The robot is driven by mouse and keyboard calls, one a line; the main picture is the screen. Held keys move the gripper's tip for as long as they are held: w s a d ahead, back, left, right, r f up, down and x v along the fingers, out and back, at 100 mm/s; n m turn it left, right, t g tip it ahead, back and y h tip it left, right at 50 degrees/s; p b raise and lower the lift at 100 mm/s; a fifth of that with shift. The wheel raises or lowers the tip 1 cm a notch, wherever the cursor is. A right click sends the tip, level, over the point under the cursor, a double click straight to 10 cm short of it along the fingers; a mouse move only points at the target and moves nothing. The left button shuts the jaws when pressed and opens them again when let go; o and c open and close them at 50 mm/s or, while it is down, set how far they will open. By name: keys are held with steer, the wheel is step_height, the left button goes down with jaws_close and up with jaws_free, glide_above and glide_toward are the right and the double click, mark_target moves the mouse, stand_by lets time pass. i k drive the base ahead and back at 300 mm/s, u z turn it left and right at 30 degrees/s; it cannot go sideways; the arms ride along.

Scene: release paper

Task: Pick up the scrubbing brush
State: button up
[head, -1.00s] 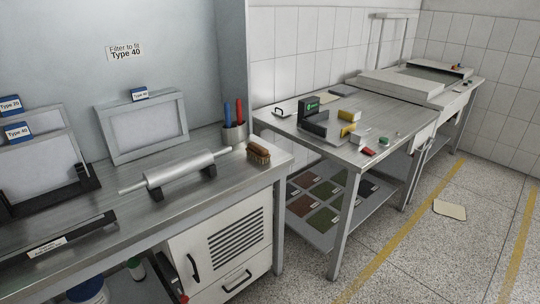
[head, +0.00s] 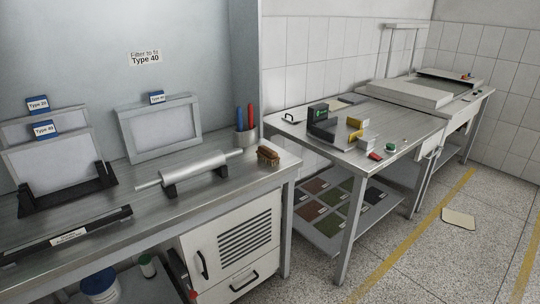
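The scrubbing brush (head: 268,156) lies on the steel counter (head: 215,182) near its right front corner. It has a brown wooden back and paler bristles. It is just right of the metal roller and in front of the cup of pens. Nothing covers it. My gripper is not in the head view.
A metal roller (head: 190,170) rests on black supports left of the brush. Framed screens (head: 160,129) lean at the back. A second steel table (head: 400,133) stands right. Speckled floor (head: 400,247) is open in front.

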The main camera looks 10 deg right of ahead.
mark_target(271, 157)
steer(key=u, duration=0.1)
steer(key=i, duration=0.95)
steer(key=z, duration=0.35)
steer(key=k, duration=0.6)
steer(key=u, duration=1.9)
